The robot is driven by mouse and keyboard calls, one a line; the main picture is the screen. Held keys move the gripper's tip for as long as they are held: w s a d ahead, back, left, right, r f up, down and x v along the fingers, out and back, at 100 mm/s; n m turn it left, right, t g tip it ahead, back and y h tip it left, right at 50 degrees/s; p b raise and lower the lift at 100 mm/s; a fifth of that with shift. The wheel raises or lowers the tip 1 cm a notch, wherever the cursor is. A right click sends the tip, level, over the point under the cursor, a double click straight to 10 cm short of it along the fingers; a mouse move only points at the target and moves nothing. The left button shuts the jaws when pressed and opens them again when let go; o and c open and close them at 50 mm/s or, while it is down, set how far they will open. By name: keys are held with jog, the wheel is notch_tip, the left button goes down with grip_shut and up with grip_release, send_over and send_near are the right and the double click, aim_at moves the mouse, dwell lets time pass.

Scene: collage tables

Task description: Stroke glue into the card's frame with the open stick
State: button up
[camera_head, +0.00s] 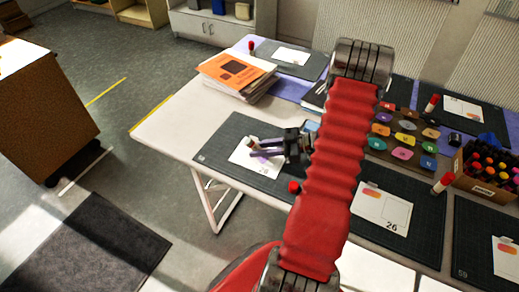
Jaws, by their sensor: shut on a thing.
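The white card (244,160) lies on a dark cutting mat (222,146) near the table's left side. My gripper (256,147) reaches in from the right, low over the card, with its fingers shut on a small glue stick (250,142). The fingers hide much of the stick and part of the card. The card's frame is too small and covered to make out. I cannot tell whether the stick's tip touches the card. A red cap or red-topped stick (294,187) is at the mat's front edge, beside my arm.
A stack of books (237,72) stands behind the mat. Right of my arm are a card marked 26 (381,211), a red-capped stick (443,182), a tray of coloured pieces (402,138) and a box of markers (485,183). The table's left corner (165,125) is clear.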

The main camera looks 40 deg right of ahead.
jog(key=shift+w+d, duration=0.1)
jog(key=shift+d, duration=0.1)
jog(key=shift+w+d, duration=0.2)
jog(key=shift+d, duration=0.35)
jog(key=shift+d, duration=0.1)
jog(key=shift+w+d, duration=0.25)
jog(key=shift+d, duration=0.35)
jog(key=shift+s+d, duration=0.2)
jog(key=shift+s, duration=0.3)
jog(key=shift+s+d, duration=0.1)
jog(key=shift+s, duration=0.05)
dwell(0.3)
